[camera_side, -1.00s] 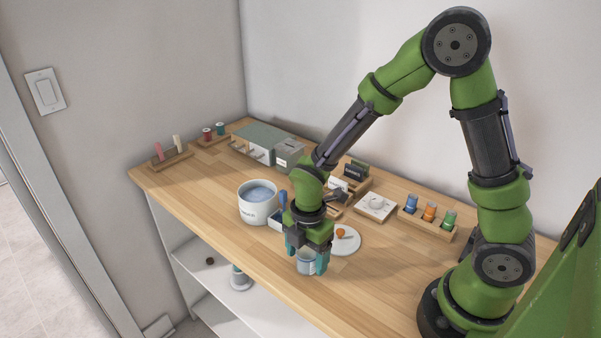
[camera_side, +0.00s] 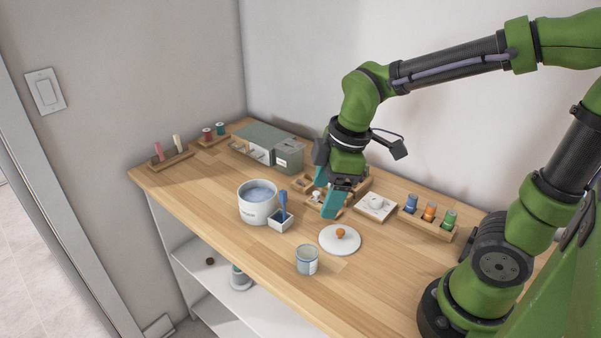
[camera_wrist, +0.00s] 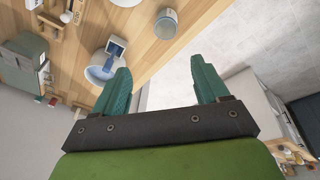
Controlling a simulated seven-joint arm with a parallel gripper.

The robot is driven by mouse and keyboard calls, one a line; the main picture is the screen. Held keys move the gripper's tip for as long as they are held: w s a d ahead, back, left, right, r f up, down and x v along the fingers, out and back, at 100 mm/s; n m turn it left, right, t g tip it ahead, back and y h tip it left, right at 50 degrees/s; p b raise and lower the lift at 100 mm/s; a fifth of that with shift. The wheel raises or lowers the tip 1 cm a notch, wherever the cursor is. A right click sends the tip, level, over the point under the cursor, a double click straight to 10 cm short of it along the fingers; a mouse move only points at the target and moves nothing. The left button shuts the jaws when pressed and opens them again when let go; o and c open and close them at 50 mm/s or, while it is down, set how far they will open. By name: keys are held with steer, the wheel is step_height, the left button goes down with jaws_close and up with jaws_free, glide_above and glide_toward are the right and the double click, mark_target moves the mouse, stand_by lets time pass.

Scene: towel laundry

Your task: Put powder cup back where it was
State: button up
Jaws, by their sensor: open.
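A small grey-white cup (camera_side: 307,261), seemingly the powder cup, stands upright on the wooden worktop near its front edge. It also shows at the top of the wrist view (camera_wrist: 165,24). My gripper (camera_side: 334,203) is raised above the worktop, behind and up from the cup, clear of it. Its two teal fingers (camera_wrist: 162,80) are apart with nothing between them in the wrist view. The cup's contents are too small to make out.
A white pot (camera_side: 257,212) with bluish contents stands left, beside a small box (camera_side: 281,225) holding a blue-handled tool. A white lid (camera_side: 339,247) with an orange knob lies behind the cup. A spool rack (camera_side: 428,230) stands right. The front left worktop is clear.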

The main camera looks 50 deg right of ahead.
steer(key=s+d+r+m+t+y, duration=0.1)
steer(key=s+r+m+t, duration=0.3)
steer(key=m, duration=0.9)
steer(key=shift+s+d+r+m+t, duration=0.3)
steer(key=shift+s+d+r+m, duration=0.15)
steer(key=shift+s+r, duration=0.4)
